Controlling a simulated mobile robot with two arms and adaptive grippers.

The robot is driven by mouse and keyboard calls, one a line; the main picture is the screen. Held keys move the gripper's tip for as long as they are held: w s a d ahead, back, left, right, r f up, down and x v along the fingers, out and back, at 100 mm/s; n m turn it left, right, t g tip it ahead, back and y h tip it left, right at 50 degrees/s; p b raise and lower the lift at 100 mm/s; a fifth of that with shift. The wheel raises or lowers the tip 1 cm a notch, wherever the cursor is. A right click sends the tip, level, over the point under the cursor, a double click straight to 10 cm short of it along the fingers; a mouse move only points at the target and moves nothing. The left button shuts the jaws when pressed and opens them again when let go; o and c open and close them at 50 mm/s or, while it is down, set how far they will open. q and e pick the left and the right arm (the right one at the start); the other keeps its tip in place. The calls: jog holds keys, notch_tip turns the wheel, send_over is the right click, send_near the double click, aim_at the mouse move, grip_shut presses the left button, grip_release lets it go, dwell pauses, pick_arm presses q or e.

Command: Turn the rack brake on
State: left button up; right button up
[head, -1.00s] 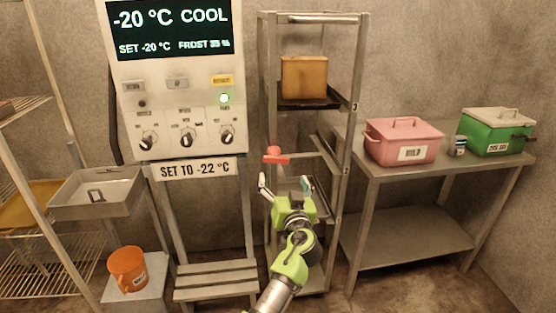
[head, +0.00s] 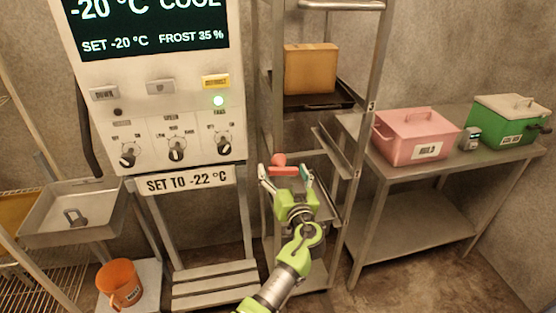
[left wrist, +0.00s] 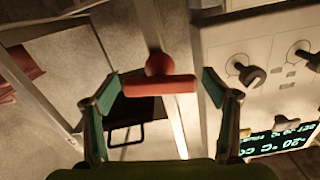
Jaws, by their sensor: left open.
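The rack (head: 362,150) is a tall metal frame with shelves in the middle of the head view. A red brake handle (head: 283,168) with a round knob sits on its left front post. The handle also shows in the left wrist view (left wrist: 160,84), lying crosswise between my fingers. My left gripper (head: 286,176) is open, its two fingers on either side of the handle, and I see no contact. The left wrist view shows both teal-padded fingertips (left wrist: 165,85) apart. My right gripper is in neither view.
A control panel (head: 150,120) with dials stands left of the rack. A tan box (head: 310,68) sits on a rack tray. A table (head: 410,200) at right bears a pink box (head: 412,140) and a green box (head: 508,122). An orange mug (head: 120,284) stands at lower left.

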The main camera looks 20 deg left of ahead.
pick_arm(q)
jog(key=shift+d+r, duration=0.1)
jog(key=shift+r, duration=0.05)
jog(key=c, duration=1.1)
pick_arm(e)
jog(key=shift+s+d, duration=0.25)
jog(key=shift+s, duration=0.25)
